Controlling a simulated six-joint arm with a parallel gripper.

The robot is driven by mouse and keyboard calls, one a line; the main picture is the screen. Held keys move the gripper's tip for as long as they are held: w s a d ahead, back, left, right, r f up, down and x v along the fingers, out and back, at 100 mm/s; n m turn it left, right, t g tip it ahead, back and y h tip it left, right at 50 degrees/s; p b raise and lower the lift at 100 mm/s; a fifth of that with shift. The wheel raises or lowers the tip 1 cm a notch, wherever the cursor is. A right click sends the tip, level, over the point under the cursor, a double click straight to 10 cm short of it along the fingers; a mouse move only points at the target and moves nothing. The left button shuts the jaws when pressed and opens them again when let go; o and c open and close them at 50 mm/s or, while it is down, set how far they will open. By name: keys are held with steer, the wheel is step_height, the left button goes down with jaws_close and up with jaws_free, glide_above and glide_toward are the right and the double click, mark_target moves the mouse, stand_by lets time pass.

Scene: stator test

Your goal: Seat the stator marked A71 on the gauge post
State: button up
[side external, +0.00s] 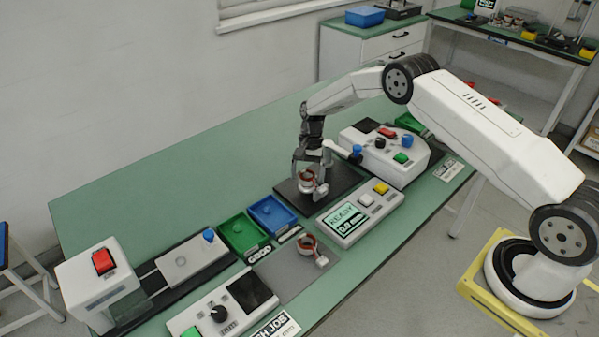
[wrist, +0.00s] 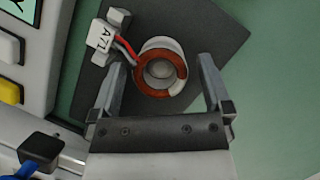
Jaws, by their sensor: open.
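The stator marked A71 (wrist: 167,92) is a pale ring with copper windings, red and white leads and a white tag reading A71 (wrist: 102,36). It is over the dark plate (wrist: 212,30), and in the side view the stator (side external: 307,184) is upright there. My gripper (wrist: 162,68) is open, with one finger on each side of the stator and gaps visible in the wrist view. In the side view my gripper (side external: 311,165) is right above and around it. A round grey shape shows inside the ring; I cannot tell whether it is the gauge post.
A second stator (side external: 307,246) lies on a grey mat at the front. Green (side external: 243,236) and blue (side external: 272,217) trays sit left of the dark plate. A display box reading READY (side external: 359,214) and a white button console (side external: 385,158) stand close right. The bench's back left is clear.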

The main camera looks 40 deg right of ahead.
steer(key=v, duration=0.8)
